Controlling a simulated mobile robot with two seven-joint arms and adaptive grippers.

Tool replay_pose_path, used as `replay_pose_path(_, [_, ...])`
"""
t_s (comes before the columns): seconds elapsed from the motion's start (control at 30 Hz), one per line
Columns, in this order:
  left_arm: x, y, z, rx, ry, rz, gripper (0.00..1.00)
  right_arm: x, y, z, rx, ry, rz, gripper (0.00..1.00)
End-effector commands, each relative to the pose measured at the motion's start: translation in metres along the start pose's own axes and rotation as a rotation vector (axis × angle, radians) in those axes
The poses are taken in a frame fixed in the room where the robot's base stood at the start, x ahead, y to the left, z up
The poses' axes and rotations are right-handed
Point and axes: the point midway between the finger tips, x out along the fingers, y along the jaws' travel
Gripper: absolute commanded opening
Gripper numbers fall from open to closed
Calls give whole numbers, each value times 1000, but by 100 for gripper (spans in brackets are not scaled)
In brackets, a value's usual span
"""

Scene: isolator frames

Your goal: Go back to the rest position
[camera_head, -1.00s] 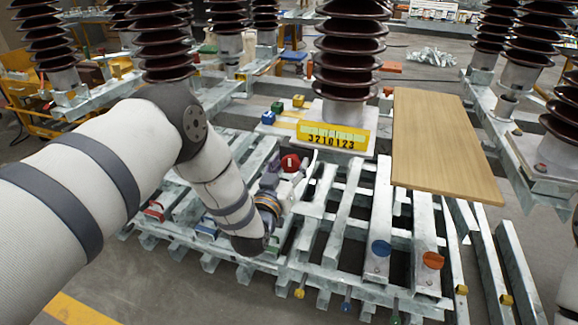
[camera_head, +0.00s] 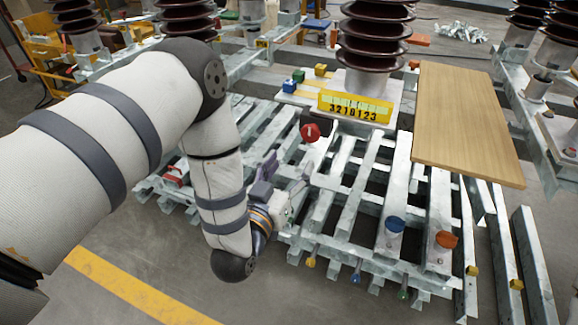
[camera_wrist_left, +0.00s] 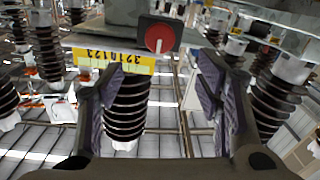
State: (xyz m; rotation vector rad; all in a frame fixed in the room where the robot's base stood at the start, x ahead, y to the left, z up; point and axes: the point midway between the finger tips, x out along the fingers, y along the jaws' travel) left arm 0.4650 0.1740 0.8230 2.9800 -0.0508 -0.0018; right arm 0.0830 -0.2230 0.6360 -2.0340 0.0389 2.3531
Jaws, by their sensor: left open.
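My left gripper (camera_head: 280,180) reaches in from the left over the metal frame in the head view. Its jaws are open and empty, with a clear gap between the fingers (camera_wrist_left: 165,100) in the left wrist view. A dark box with a red round knob (camera_head: 309,133) stands on the frame just beyond the fingertips, apart from them. The knob also shows upside down in the left wrist view (camera_wrist_left: 159,38). The yellow number plate (camera_head: 354,107) is behind it on the insulator's base. My right gripper is not in view.
A wooden board (camera_head: 465,125) lies on the frame at the right. Blue (camera_head: 395,224) and orange (camera_head: 446,240) knobs are at the front right. Brown ribbed insulators (camera_head: 375,40) stand behind. A yellow floor line (camera_head: 135,287) crosses open floor at the lower left.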

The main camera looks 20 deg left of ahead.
Motion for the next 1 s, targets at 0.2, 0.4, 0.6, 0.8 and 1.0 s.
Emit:
replay_pose_path(0.2, [0,0,0,0,0,0,59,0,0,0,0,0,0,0])
replay_pose_path(0.4, [-3,-1,8,3,-34,-1,59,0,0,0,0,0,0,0])
replay_pose_path(0.6, [-90,-25,120,39,-602,-37,59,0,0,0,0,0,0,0])
replay_pose_path(0.8, [-263,-54,188,60,-1284,-119,59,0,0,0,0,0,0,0])
replay_pose_path(1.0, [-370,-64,181,57,-1656,-182,59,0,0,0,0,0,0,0])
